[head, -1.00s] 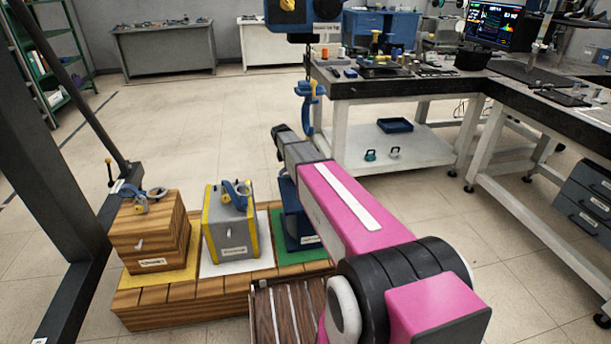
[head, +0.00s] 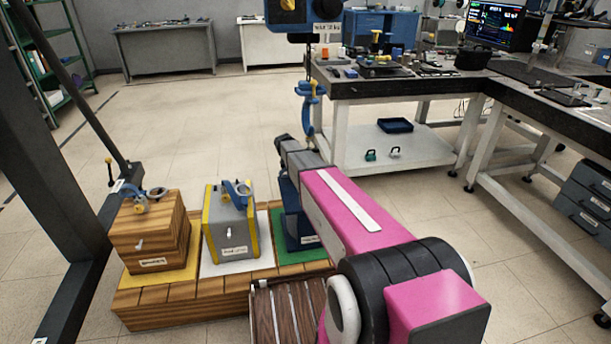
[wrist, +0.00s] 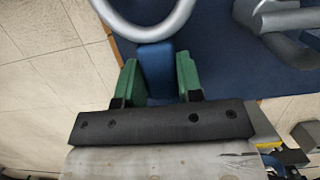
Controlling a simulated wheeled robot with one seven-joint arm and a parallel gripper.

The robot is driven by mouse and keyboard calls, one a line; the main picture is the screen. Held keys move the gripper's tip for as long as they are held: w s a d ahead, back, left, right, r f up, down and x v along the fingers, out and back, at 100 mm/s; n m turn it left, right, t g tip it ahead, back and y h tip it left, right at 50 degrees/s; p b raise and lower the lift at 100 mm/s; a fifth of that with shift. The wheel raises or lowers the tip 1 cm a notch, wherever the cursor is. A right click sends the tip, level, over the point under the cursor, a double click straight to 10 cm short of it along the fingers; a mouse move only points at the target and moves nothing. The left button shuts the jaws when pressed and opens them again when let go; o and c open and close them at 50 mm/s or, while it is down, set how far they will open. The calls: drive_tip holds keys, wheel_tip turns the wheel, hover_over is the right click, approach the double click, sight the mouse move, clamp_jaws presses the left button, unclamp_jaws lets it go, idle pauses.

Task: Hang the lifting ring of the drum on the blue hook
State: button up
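The drum (head: 290,195) is a dark blue container on the green mat, largely hidden by my arm in the head view. In the wrist view its blue top (wrist: 225,60) lies below my gripper. A grey lifting ring (wrist: 150,28) with a blue tab (wrist: 157,75) shows there. My gripper (wrist: 158,76) has its green fingers on both sides of the tab, which fills the gap between them, so it looks shut on it. In the head view the fingers are hidden behind my arm. The blue hook (head: 308,92) hangs below the hoist, above and beyond the drum.
The hoist body (head: 300,15) is at the top. A wooden box (head: 152,235) and a grey box with yellow edges (head: 230,230) stand left of the drum on a wooden platform (head: 180,300). A workbench (head: 425,88) is behind on the right. Open floor lies behind the platform.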

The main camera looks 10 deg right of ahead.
drive_tip(key=shift+r, duration=0.15)
drive_tip(key=shift+d+v, duration=0.25)
drive_tip(key=shift+v, duration=0.7)
drive_tip(key=shift+d+v, duration=0.2)
drive_tip(key=shift+v, duration=0.8)
drive_tip(key=shift+d+v, duration=0.25)
drive_tip(key=shift+v, duration=0.7)
drive_tip(key=shift+r, duration=0.2)
